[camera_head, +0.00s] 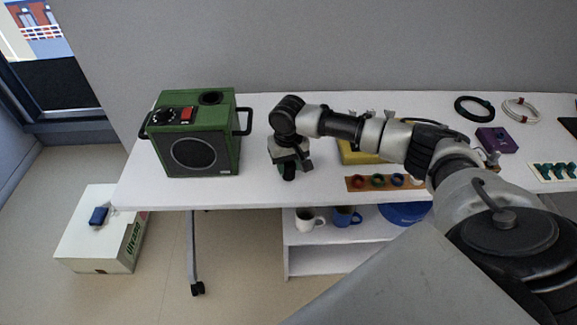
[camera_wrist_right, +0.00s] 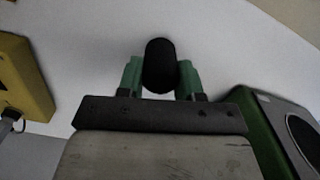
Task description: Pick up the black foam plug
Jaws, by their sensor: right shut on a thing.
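The black foam plug (camera_wrist_right: 160,66) is a short dark cylinder between the two green fingers of my right gripper (camera_wrist_right: 160,80) in the right wrist view. The fingers are shut on its sides. In the head view my right gripper (camera_head: 289,172) is low over the white table near its front edge, to the right of the green speaker box. The plug is hard to tell from the dark fingers there. I cannot tell whether the plug touches the table. My left gripper is not in view.
The green speaker box (camera_head: 193,134) has a round opening on top and stands left of my gripper. A yellow box (camera_head: 358,156) is partly behind my right arm. A wooden strip with coloured rings (camera_head: 357,183) lies near the white table's (camera_head: 255,196) front edge.

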